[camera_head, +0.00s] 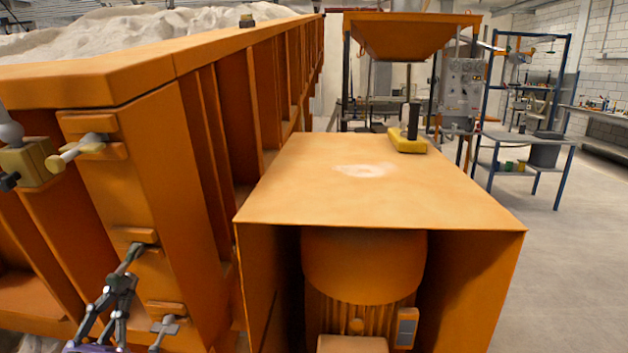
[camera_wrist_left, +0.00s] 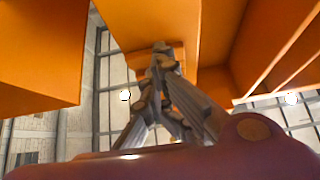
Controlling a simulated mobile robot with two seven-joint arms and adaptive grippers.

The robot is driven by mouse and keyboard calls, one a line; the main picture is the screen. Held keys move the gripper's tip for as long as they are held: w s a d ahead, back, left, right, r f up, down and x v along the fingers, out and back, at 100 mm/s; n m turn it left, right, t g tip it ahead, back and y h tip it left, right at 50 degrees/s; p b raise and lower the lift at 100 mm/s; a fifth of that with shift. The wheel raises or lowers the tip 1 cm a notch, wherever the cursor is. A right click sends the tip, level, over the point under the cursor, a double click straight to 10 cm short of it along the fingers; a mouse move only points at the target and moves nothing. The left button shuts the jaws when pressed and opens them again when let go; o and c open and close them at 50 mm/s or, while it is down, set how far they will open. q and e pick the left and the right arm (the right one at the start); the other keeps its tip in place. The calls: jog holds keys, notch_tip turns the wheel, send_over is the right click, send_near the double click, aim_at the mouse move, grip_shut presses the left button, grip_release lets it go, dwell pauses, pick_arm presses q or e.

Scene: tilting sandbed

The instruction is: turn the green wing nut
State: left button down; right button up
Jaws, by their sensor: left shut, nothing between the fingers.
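A small grey-green fitting, which looks like the green wing nut (camera_head: 135,251), sits on a short orange ledge of the sandbed's end post, between two other wing nuts. My left gripper (camera_head: 123,279) is just below and in front of it, fingers pointing up at it. The fingers are shut with nothing between them. The fingertips cover part of the nut, so I cannot tell whether they touch it. In the left wrist view the shut fingers (camera_wrist_left: 162,60) rise toward an orange surface, and the nut is not clear there. My right gripper is not in view.
A cream wing nut (camera_head: 82,149) is above and a grey one (camera_head: 164,328) below, close to my left gripper. The orange sandbed wall (camera_head: 150,180) stands behind. An orange motor housing (camera_head: 380,195) stands to the right. Open floor (camera_head: 570,270) lies at far right.

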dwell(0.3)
pick_arm(q)
jog(key=s+f, duration=0.1)
jog(key=s, duration=0.5)
jog(key=shift+a+f, duration=0.35)
